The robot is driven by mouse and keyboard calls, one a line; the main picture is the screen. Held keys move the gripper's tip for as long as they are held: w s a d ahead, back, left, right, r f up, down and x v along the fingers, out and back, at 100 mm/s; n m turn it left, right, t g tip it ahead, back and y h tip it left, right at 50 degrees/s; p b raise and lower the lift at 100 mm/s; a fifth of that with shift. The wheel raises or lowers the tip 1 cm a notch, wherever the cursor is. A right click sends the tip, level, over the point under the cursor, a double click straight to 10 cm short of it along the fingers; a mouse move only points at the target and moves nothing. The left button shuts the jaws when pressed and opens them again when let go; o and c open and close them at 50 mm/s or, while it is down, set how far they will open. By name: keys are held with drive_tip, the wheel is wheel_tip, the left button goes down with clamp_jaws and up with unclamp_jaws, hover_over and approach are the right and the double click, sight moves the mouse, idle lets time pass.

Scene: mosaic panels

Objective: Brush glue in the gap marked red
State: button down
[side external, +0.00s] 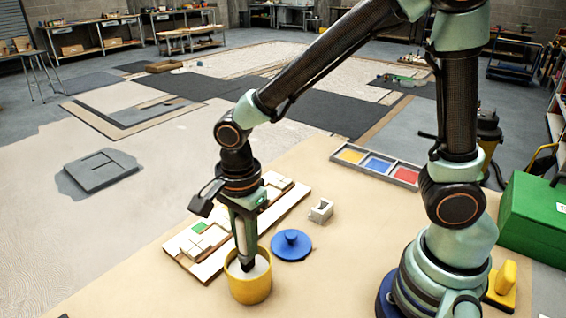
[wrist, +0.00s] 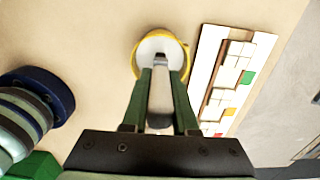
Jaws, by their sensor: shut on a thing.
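My gripper (side external: 247,262) points down into a yellow pot (side external: 250,288) of white glue. It is shut on the brush, whose pale grey handle (wrist: 160,98) shows between the fingers in the wrist view. The bristle end is hidden. The pot's yellow rim (wrist: 136,58) also shows there, around the fingertips (wrist: 163,62). The mosaic panel (side external: 200,240) lies just behind the pot, partly covered by my arm. In the wrist view the panel (wrist: 208,62) carries pale tiles plus green, yellow and red patches. The small red mark (wrist: 216,134) is near its lower end.
A blue knobbed lid (side external: 291,246) lies right of the pot, with a small grey holder (side external: 321,210) behind it. A tray with yellow, blue and red compartments (side external: 375,164) is farther back. A green box (side external: 540,220) and a yellow object (side external: 503,285) stand at the right.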

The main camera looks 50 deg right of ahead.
drive_tip(key=shift+f, duration=0.45)
idle(1.1)
drive_tip(key=shift+r, duration=0.1)
drive_tip(key=shift+r, duration=3.5)
